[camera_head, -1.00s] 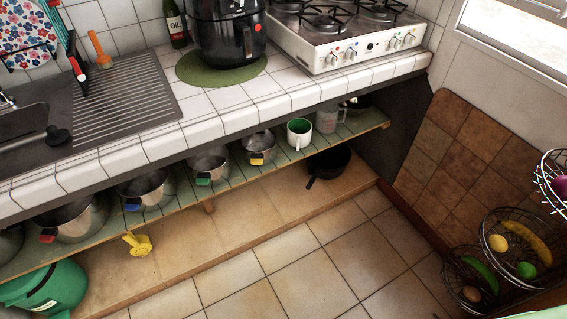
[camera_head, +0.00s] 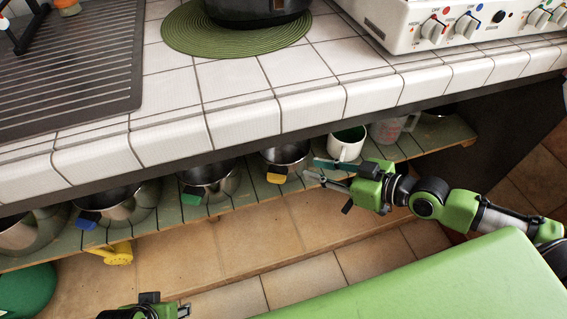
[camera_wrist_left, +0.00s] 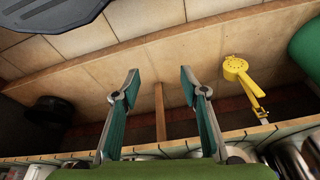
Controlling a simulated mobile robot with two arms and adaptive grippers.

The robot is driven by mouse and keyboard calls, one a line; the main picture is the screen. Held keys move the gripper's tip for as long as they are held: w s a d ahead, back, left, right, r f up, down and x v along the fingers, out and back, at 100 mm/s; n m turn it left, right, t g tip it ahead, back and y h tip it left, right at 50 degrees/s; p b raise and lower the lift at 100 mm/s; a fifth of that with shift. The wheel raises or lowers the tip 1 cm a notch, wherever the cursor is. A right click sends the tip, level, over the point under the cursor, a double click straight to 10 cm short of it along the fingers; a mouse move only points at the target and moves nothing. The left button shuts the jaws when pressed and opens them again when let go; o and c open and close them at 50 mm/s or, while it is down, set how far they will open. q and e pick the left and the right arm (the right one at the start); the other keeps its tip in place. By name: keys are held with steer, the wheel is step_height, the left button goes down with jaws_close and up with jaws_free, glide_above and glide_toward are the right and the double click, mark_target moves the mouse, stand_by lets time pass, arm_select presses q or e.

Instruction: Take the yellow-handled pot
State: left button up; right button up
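The yellow-handled pot (camera_head: 291,153) is a small steel pot on the green slatted shelf under the counter. Its yellow handle points toward the front edge. My right gripper (camera_head: 311,170) is open just right of this handle, its fingers pointing left and nothing between them. Whether it touches the pot is unclear. My left gripper (camera_head: 180,308) is partly cut off at the bottom edge in the head view. In the left wrist view it (camera_wrist_left: 160,74) is open and empty, with floor tiles between its fingers.
The green-handled pot (camera_head: 209,178) and blue-handled pot (camera_head: 120,205) stand left on the shelf (camera_head: 238,190). A white-and-green mug (camera_head: 346,147) and clear measuring cup (camera_head: 384,132) stand right. The tiled counter edge (camera_head: 245,122) overhangs.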

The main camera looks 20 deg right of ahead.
mark_target(274, 163)
steer(key=shift+s+a+r+b+x, duration=0.15)
steer(key=shift+a+b+x, duration=0.15)
steer(key=shift+x, duration=2)
steer(key=shift+s+a+r+b+x, duration=0.15)
steer(key=shift+b+x, duration=0.2)
steer(key=shift+x, duration=1.95)
steer(key=shift+s+a+b+x, duration=0.1)
steer(key=shift+a+b+x, duration=0.2)
steer(key=shift+x, duration=2)
arm_select(q)
steer(key=v, duration=0.3)
steer(key=shift+r, duration=0.15)
arm_select(e)
steer(key=shift+d, duration=0.1)
jaws_close()
steer(key=shift+r, duration=0.1)
